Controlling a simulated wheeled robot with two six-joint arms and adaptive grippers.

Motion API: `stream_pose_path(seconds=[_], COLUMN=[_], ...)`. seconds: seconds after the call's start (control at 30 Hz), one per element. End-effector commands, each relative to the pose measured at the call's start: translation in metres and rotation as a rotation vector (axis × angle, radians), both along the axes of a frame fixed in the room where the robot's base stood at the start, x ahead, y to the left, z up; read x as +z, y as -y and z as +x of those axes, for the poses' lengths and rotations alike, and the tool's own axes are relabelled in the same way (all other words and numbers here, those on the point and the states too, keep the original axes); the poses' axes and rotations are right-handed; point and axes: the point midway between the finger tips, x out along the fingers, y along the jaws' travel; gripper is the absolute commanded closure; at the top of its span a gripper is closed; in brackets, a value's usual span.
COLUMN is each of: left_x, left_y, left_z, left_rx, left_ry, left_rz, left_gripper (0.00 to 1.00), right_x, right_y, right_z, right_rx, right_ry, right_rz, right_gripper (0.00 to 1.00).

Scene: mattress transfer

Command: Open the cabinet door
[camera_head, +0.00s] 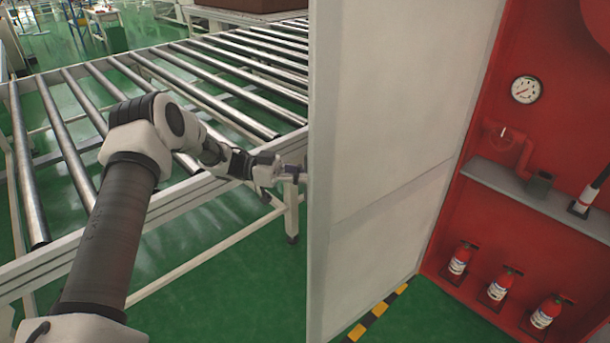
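The cabinet door (385,120) is a tall light-grey panel, standing swung out from the red cabinet (480,180), whose inside is in view on the right. My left arm comes in from the lower left. My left gripper (290,172) is at the door's near left edge, on the side away from the cabinet. Its fingertips are small and partly hidden by the door edge, so I cannot tell whether they are open or shut, or whether they touch a handle. My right gripper is not in view.
A roller conveyor (150,222) runs behind and under my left arm, with a brown box (250,5) at its far end. Inside the cabinet are a gauge (526,90), a grey shelf (530,197) and small red extinguishers (498,290). A yellow-black floor strip (378,311) lies by the door.

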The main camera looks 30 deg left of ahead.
Motion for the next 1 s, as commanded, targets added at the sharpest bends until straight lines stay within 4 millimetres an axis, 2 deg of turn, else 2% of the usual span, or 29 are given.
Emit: stream_pose_path(seconds=[0.37, 0.4, 0.43, 0.47, 0.77, 0.87, 1.0], left_x=[0.0, 0.0, 0.0, 0.0, -0.001, -0.001, -0.001], left_y=[0.0, 0.0, 0.0, 0.0, -0.001, -0.01, -0.038], left_z=[0.0, 0.0, 0.0, 0.0, 0.0, -0.003, -0.012], left_rx=[0.0, 0.0, 0.0, 0.0, 0.0, 0.002, 0.004], left_ry=[-0.001, -0.001, -0.001, -0.001, 0.0, 0.0, 0.001], left_rz=[0.001, 0.001, 0.001, 0.001, 0.001, 0.0, 0.0], left_gripper=[1.0, 0.75, 0.65, 0.63, 0.63, 0.63, 0.63], right_x=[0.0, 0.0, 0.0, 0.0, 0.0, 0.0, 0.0], right_y=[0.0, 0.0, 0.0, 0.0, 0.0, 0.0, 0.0], right_z=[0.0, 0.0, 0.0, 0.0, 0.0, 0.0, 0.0], right_rx=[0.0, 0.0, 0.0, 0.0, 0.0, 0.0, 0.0], right_ry=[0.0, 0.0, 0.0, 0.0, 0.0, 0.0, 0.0], right_rz=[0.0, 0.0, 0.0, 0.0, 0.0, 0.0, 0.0], right_gripper=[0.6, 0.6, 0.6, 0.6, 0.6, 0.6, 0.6])
